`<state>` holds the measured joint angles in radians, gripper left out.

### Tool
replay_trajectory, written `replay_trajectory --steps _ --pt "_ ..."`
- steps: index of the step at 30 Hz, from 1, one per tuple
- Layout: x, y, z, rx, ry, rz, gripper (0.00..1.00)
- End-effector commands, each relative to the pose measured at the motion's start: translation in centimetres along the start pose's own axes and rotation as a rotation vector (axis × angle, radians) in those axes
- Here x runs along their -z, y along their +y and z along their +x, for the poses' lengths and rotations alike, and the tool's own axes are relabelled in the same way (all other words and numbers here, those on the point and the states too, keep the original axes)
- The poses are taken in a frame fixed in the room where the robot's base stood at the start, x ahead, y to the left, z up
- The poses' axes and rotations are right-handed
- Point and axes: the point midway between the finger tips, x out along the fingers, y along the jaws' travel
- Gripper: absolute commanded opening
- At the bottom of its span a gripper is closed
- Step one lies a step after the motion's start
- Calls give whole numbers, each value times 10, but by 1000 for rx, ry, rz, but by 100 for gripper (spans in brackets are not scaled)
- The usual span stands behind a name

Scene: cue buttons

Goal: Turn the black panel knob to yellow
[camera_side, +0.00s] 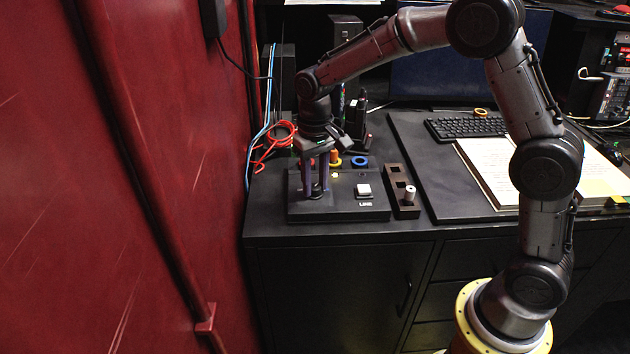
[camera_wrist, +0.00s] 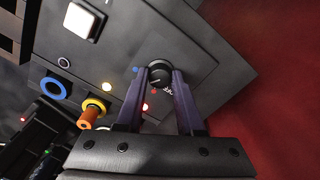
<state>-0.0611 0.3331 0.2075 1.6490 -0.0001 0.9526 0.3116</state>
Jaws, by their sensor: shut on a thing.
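The black panel knob (camera_wrist: 159,72) sits on the dark control panel (camera_wrist: 185,45) in the wrist view. My gripper (camera_wrist: 161,80) is shut on it, one finger on each side. A blue dot and a red dot lie on the panel at the knob's left side; I cannot clearly tell a yellow dot there or which way the knob points. In the side view my gripper (camera_side: 316,188) points straight down at the left part of the panel (camera_side: 335,210), and its fingers largely hide the knob.
A white square button (camera_side: 364,190), a blue ring (camera_side: 360,161) and an orange peg (camera_side: 335,156) in a yellow ring are on the panel. A brown slotted block (camera_side: 402,208) with a white cylinder (camera_side: 410,195) stands right of it. The red wall (camera_side: 170,180) is close on the left.

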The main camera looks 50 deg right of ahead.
Motion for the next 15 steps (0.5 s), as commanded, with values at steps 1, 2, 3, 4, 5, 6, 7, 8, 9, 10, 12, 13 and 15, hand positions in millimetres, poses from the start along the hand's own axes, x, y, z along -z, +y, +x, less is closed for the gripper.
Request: replay_trajectory --steps 1,2,3,4,5,6,7,8,9,10,12,13,15 --pt "0 0 -1 1 1 -32 0" --pt "0 0 -1 1 1 -53 0" --pt "0 0 -1 1 2 -78 0" --pt "0 0 -1 1 2 -95 0" --pt "0 0 -1 1 2 -113 0" --pt "0 0 -1 1 2 -133 0" --pt "0 0 -1 1 2 -147 0" --pt "0 0 -1 1 1 -160 0" --pt "0 0 -1 1 1 -176 0" --pt "0 0 -1 0 1 -186 0" --pt "0 0 -1 0 1 -207 0" --pt "0 0 -1 0 1 -214 0" --pt "0 0 -1 0 1 -227 0"
